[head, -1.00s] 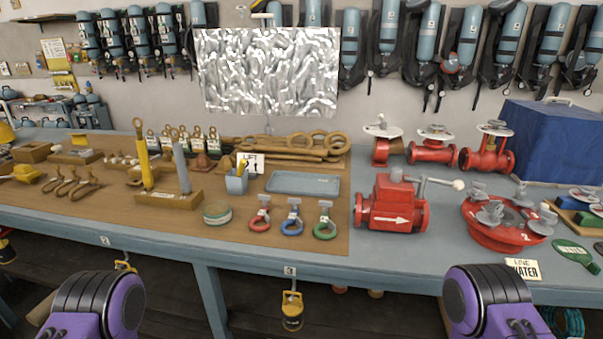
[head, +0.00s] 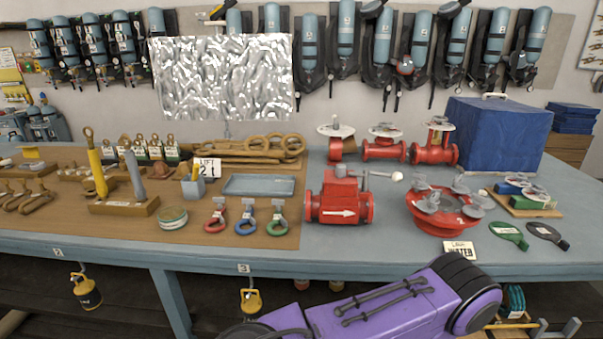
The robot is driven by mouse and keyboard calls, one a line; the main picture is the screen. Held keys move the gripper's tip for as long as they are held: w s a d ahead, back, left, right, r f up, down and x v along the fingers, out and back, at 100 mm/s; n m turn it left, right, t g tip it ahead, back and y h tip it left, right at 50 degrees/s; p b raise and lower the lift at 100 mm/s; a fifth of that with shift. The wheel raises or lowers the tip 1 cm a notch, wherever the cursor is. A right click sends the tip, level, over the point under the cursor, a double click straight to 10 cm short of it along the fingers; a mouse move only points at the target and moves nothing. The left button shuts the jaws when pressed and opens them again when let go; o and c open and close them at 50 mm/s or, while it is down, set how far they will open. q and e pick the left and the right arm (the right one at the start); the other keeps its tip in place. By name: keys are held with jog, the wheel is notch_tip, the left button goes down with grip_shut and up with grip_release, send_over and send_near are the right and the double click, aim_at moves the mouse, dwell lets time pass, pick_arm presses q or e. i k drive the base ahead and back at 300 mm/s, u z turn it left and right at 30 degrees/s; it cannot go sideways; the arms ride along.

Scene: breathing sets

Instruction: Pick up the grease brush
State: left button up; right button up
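I cannot pick out the grease brush with certainty. A small blue-grey cup (head: 193,190) stands on the brown mat, with a thin yellowish handle (head: 195,173) sticking up from it; what it belongs to is too small to tell. A round tin (head: 172,218) with a greenish band sits just in front of the cup. A purple link of my arm crosses the bottom of the view, in front of the bench edge. Neither of my grippers shows.
A blue-grey tray (head: 259,185), coloured rings with clamps (head: 246,222) and a wooden stand (head: 124,207) with upright yellow and grey rods surround the cup. Red valves (head: 339,204) and a red flange (head: 440,213) stand to the right.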

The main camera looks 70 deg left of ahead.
aim_at(196, 168)
jog(key=z, duration=0.55)
jog(key=k, duration=2.5)
jog(key=u, duration=1.35)
